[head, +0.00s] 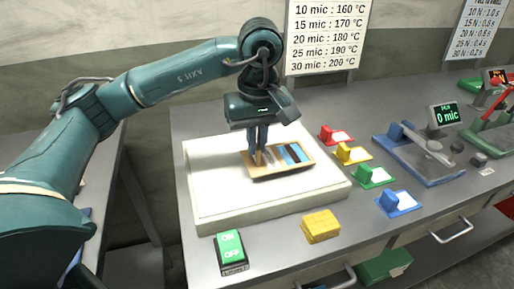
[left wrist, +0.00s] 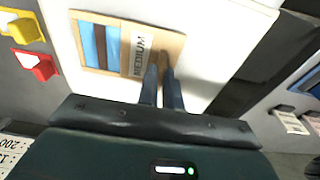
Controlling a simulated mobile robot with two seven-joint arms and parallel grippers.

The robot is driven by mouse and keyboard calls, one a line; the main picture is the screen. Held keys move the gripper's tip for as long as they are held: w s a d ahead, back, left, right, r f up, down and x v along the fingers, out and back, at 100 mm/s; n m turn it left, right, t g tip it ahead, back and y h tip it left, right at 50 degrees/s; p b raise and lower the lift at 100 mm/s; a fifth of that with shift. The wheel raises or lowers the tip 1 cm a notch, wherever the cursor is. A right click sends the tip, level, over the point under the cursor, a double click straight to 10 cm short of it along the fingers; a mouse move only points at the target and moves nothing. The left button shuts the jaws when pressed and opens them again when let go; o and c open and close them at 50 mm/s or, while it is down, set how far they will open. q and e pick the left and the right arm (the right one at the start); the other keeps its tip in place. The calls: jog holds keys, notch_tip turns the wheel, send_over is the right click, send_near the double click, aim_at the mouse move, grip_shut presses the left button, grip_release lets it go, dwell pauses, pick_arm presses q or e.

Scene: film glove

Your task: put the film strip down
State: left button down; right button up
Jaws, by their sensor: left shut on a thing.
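The film strip (head: 293,154) is a flat tan piece with blue and dark brown bands. In the left wrist view its white label (left wrist: 139,55) reads MEDIUM. My left gripper (head: 259,150) points down from above and is shut on the label end of the strip. In the left wrist view its fingertips (left wrist: 162,72) meet at that end and hide a little of it. The strip is over the white pad (head: 215,190), low and near flat; whether it touches the pad I cannot tell. My right gripper is not in view.
A yellow block (head: 320,226) and a green ON/OFF switch (head: 231,252) lie in front of the pad. Red (head: 335,135), yellow (head: 351,153), green (head: 373,176) and blue (head: 397,203) holders stand to its right. A blue gauge (head: 420,155) stands farther right. The pad's front left is clear.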

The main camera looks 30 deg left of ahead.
pick_arm(q)
jog(key=shift+f, duration=0.9)
jog(key=shift+f, duration=0.1)
jog(key=c, duration=1.6)
grip_release()
jog(key=shift+o, duration=0.2)
